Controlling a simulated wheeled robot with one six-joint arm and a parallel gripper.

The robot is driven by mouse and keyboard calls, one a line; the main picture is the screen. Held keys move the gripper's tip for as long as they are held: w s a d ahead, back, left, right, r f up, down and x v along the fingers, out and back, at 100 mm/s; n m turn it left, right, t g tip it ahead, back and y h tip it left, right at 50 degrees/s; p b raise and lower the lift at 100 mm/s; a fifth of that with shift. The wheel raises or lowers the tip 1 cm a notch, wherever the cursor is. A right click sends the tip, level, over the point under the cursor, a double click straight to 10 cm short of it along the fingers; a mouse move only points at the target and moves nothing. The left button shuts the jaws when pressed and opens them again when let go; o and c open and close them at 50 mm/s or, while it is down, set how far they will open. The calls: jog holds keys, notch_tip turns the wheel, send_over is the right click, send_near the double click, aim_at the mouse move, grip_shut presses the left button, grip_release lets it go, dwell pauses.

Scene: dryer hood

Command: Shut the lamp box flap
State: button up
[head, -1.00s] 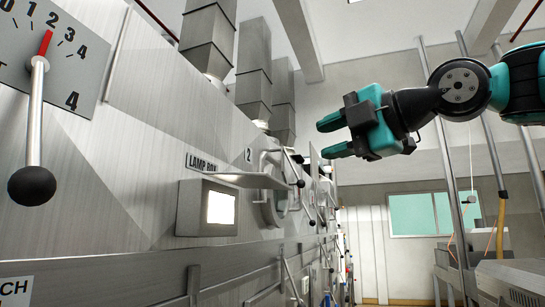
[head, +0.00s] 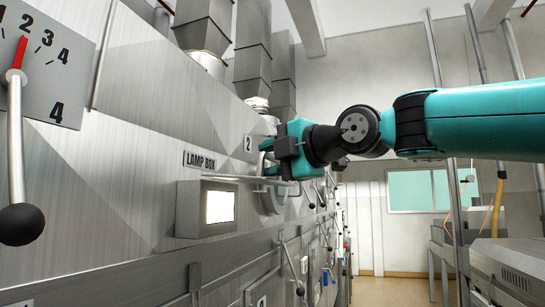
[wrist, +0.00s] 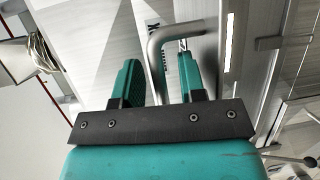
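The lamp box (head: 190,212) is on the grey metal wall in the head view, below its "LAMP BOX" label, with a bright lit window (head: 220,206). Its flap (head: 235,178) stands out nearly level from the top of the box, so the window is uncovered. My gripper (head: 267,158) is open, just above the flap's outer right part, with its fingers towards the wall. In the wrist view, my open gripper (wrist: 161,80) has a bent grey bar (wrist: 160,60) in line with the gap between its fingers. I cannot tell whether they touch.
A round port numbered 2 with a handle is right beside the lamp box, partly hidden by my gripper. A long lever with a black knob (head: 20,224) hangs at the left. More levers (head: 290,265) stick out further along the wall. The aisle floor (head: 385,290) looks clear.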

grip_shut()
jog(key=shift+f, duration=0.15)
